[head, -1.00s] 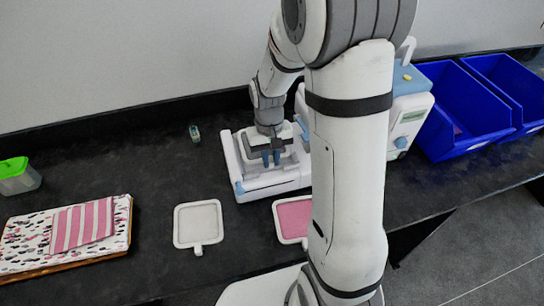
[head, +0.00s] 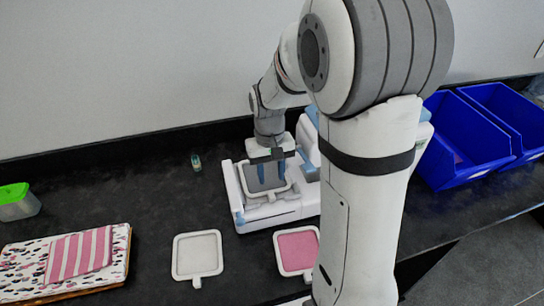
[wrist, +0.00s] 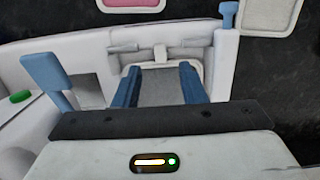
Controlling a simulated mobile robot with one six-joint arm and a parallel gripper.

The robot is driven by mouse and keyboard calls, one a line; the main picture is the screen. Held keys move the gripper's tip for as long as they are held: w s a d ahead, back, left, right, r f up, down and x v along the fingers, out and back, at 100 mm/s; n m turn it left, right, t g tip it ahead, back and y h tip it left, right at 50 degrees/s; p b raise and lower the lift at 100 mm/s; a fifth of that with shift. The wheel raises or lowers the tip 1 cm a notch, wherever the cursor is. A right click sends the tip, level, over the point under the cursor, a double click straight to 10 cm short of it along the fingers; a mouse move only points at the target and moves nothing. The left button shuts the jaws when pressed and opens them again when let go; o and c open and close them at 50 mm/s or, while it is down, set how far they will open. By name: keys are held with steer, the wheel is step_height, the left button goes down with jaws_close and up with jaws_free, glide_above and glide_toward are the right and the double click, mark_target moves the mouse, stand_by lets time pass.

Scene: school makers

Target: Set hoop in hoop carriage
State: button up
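The hoop carriage (head: 236,200) is the white bed in front of the sewing machine; it also shows in the wrist view (wrist: 95,50). A white-rimmed hoop (head: 254,194) with grey cloth lies in it, below my gripper (head: 275,172). In the wrist view, the hoop (wrist: 200,69) shows between and around my blue fingers (wrist: 160,70), which are spread apart with nothing pinched between them. The near part of the hoop is hidden by my gripper, so I cannot tell how it seats there.
A hoop with pale cloth (head: 197,254) and one with pink cloth (head: 297,250) lie on the dark table. A fabric stack (head: 60,255) and green-lidded box (head: 18,203) are at left. Blue bins (head: 463,140) stand at right. My arm hides part of the machine.

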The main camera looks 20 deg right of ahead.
step_height(320, 180, up, 6)
steer(key=s+r+t, duration=0.4)
steer(key=s, duration=1)
steer(key=shift+s+d+r, duration=0.15)
steer(key=shift+s+d, duration=0.15)
steer(key=shift+s, duration=0.05)
stand_by(0.9)
